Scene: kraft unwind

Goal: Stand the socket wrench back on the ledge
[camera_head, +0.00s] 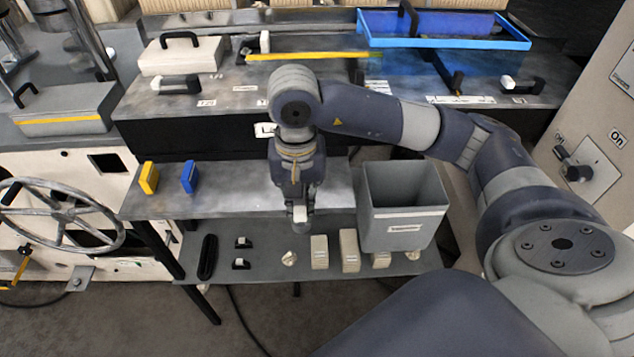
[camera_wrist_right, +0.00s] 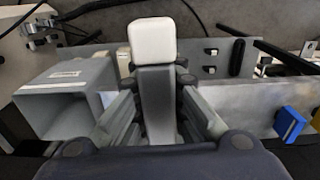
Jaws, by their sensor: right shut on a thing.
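My right gripper (camera_head: 300,196) reaches in from the right and points down over the front edge of the grey upper shelf (camera_head: 235,190). In the right wrist view my right gripper (camera_wrist_right: 157,112) is shut on a dark grey bar with a white block end, which I take to be the socket wrench (camera_wrist_right: 155,75). Its white end also shows below the fingers in the head view (camera_head: 300,214). It is held clear of the lower shelf (camera_head: 265,262). I cannot tell which of these two shelves is the ledge. My left gripper is not in view.
A grey open bin (camera_head: 403,215) stands close to the right of my gripper. A yellow block (camera_head: 148,178) and a blue block (camera_head: 189,177) stand on the upper shelf's left. Several beige blocks (camera_head: 319,252) and a black slotted piece (camera_head: 208,257) are on the lower shelf.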

